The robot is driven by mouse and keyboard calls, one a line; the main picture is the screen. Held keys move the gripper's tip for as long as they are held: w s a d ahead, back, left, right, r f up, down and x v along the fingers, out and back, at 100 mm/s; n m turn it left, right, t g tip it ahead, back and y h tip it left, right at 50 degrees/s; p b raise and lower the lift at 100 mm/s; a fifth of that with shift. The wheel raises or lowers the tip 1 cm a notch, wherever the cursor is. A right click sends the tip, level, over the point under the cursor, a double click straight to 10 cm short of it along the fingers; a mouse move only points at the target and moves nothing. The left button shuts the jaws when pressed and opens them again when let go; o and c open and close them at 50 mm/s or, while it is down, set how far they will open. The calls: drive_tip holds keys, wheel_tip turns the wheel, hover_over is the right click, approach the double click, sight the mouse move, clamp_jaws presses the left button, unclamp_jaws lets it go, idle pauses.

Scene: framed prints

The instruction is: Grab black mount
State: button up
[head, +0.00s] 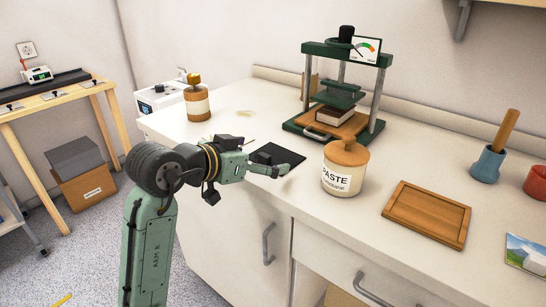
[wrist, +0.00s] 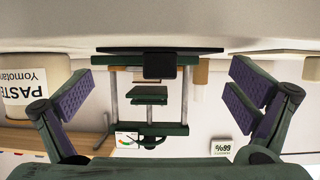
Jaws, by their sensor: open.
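The black mount (head: 287,158) is a thin dark square lying flat on the white counter in the head view, with a small black block on it. My gripper (head: 284,167) is at its near edge, low over the counter, and partly hides it. In the wrist view, which is upside down, the mount (wrist: 125,50) shows edge-on as a dark slab, its black block (wrist: 160,66) between my two spread fingers. My gripper (wrist: 163,80) is open and empty there, with a gap on each side of the block. Contact cannot be told.
A paste jar (head: 344,170) stands right of my gripper. A green press (head: 341,90) stands behind the mount, with a wooden board (head: 313,126) in it. A wooden tray (head: 427,214) lies right. Counter between is clear.

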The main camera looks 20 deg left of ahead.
drive_tip(key=shift+c, duration=0.4)
clamp_jaws()
idle(0.9)
